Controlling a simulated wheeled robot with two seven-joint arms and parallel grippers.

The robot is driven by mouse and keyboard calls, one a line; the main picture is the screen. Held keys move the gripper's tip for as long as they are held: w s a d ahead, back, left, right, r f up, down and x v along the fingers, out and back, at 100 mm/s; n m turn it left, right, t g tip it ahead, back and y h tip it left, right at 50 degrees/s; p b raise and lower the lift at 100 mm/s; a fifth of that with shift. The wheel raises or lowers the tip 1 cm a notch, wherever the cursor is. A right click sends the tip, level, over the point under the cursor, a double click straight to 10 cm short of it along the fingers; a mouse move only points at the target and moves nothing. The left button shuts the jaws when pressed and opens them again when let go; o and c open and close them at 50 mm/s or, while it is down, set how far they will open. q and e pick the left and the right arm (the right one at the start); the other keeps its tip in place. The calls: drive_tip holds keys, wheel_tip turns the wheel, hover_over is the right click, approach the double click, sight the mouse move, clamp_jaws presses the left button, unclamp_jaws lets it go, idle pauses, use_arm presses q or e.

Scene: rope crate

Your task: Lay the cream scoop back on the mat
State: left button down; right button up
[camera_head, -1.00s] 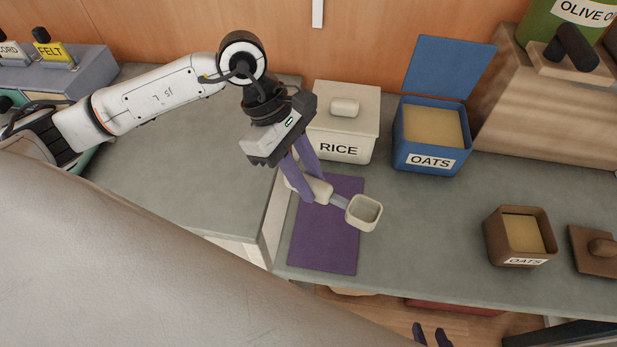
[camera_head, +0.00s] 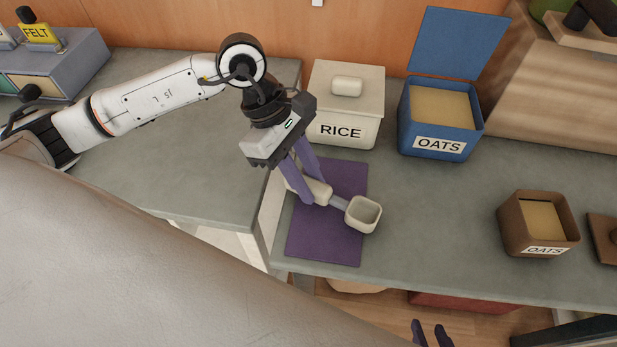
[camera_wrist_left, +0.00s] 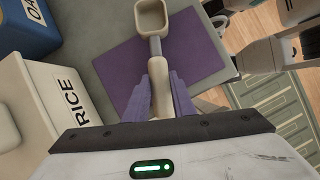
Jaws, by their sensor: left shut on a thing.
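The cream scoop (camera_head: 362,214) has a square cup and a thick cream handle with a grey neck. My left gripper (camera_head: 312,197) is shut on its handle, over the purple mat (camera_head: 325,240). The cup reaches past the mat's right edge. In the left wrist view the scoop (camera_wrist_left: 153,20) points away from the fingers of my left gripper (camera_wrist_left: 160,100), with the mat (camera_wrist_left: 195,55) behind it. I cannot tell whether the scoop touches the mat. At the bottom of the head view, two purple fingertips of my right gripper (camera_head: 431,333) show below the counter edge, apart.
A lidded cream RICE box (camera_head: 345,105) stands behind the mat. An open blue OATS box (camera_head: 437,145) is right of it. A smaller brown OATS box (camera_head: 540,225) and a brown lid (camera_head: 603,240) are further right. The counter's front edge lies just before the mat.

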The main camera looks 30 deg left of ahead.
use_arm(q)
drive_tip(key=shift+f+b, duration=0.55)
drive_tip(key=c, duration=1.4)
unclamp_jaws()
drive_tip(key=v, duration=1)
drive_tip(key=shift+a+r, duration=0.1)
drive_tip(key=shift+r, duration=0.05)
